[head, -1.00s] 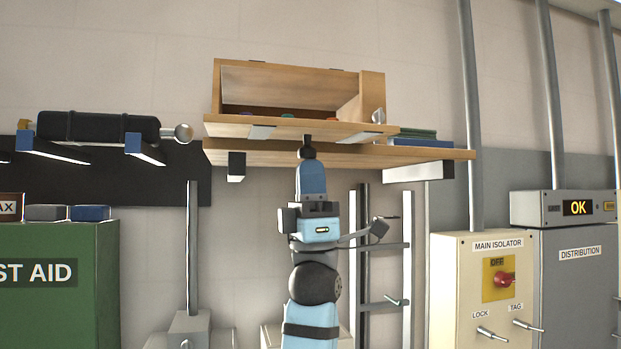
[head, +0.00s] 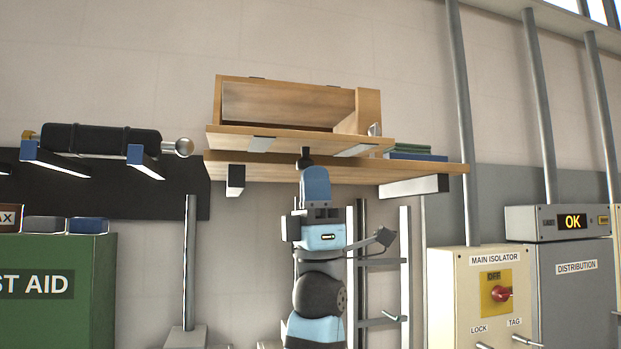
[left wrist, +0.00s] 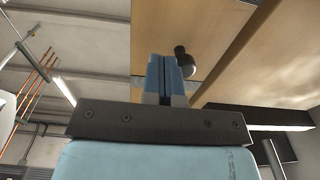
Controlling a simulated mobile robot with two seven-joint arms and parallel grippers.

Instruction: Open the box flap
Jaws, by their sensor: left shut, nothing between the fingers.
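The wooden box (head: 290,102) stands on the wall shelf at the upper middle of the head view, its front open. Its flap (head: 305,139) sticks out at the front, swung down from the opening. Two metal plates show on the flap, and a black knob (head: 305,158) hangs below it. My left gripper (head: 316,171) points up just under the flap, shut and empty. In the left wrist view its blue fingers (left wrist: 166,75) are together, close beside the knob (left wrist: 184,60); I cannot tell if they touch. My right gripper is not in view.
The wooden shelf (head: 430,172) runs under the box on brackets. Green and blue books (head: 415,152) lie right of the box. A black cylinder (head: 100,140) rests on brackets at left. The isolator cabinet (head: 460,290) stands at right, the first aid cabinet (head: 60,280) at lower left.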

